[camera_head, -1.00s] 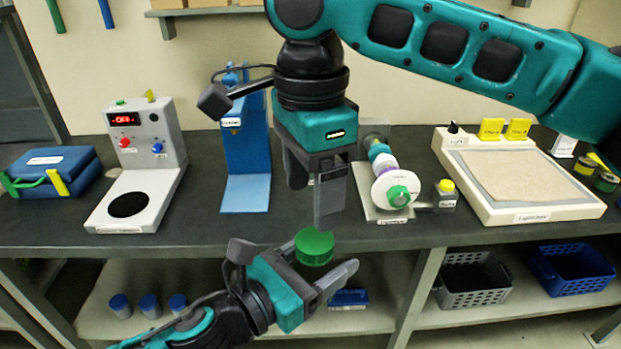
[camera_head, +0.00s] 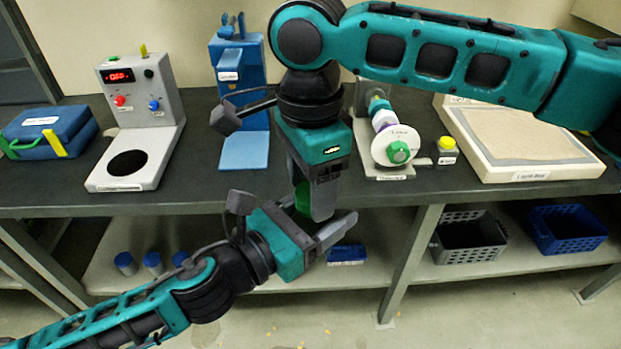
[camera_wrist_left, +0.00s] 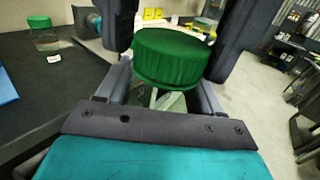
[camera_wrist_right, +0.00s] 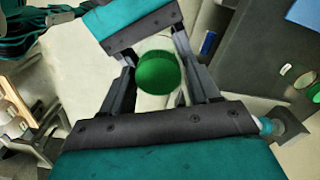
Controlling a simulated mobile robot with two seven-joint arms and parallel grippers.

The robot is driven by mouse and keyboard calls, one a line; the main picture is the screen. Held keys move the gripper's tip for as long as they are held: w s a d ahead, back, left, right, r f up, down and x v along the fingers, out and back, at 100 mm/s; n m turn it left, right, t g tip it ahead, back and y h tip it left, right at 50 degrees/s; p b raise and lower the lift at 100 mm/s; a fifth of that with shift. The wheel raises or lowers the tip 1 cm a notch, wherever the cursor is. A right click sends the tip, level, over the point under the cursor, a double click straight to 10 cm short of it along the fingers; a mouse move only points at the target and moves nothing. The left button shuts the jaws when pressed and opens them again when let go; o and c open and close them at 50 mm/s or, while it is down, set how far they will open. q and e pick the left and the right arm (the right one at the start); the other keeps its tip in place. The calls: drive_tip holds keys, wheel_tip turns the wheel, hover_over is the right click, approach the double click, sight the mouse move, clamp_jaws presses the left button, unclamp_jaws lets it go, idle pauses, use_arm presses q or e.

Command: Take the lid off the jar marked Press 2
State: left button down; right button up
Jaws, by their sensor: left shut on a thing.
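The jar has a round green lid (camera_head: 302,198), and the lid is still on it. Its clear body (camera_wrist_left: 168,101) shows just below the lid in the left wrist view. No Press 2 mark is readable. My left gripper (camera_head: 328,232) is shut on the jar body under the lid and holds it in front of the bench edge. My right gripper (camera_head: 312,196) points down from above. Its fingers stand either side of the lid, which shows between them in the right wrist view (camera_wrist_right: 158,74); gaps show, so it is open.
The dark bench (camera_head: 300,168) behind carries a blue press (camera_head: 243,95), a grey hot-plate device (camera_head: 140,130), a screw expeller (camera_head: 393,140) and a light box (camera_head: 525,140). Blue-capped jars (camera_head: 152,263) and baskets (camera_head: 468,240) stand on the lower shelf. The air in front is free.

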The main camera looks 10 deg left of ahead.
drive_tip(key=c, duration=0.8)
drive_tip(key=n, duration=1.4)
drive_tip(key=shift+r, duration=0.1)
drive_tip(key=n, duration=0.3)
drive_tip(key=shift+d+n, duration=0.1)
drive_tip(key=shift+n, duration=0.2)
drive_tip(key=n, duration=0.3)
drive_tip(key=shift+n, duration=0.3)
drive_tip(key=n, duration=0.3)
drive_tip(key=shift+d+n, duration=0.1)
drive_tip(key=shift+n, duration=0.3)
drive_tip(key=n, duration=0.3)
drive_tip(key=shift+n, duration=0.3)
drive_tip(key=n, duration=0.3)
drive_tip(key=shift+w+n, duration=0.1)
drive_tip(key=shift+n, duration=0.2)
drive_tip(key=n, duration=0.3)
drive_tip(key=shift+n, duration=0.4)
drive_tip(key=n, duration=0.5)
drive_tip(key=shift+w+r+n, duration=0.1)
drive_tip(key=shift+w+n, duration=0.05)
drive_tip(key=shift+n, duration=0.15)
drive_tip(key=n, duration=1.2)
drive_tip(key=shift+w, duration=0.1)
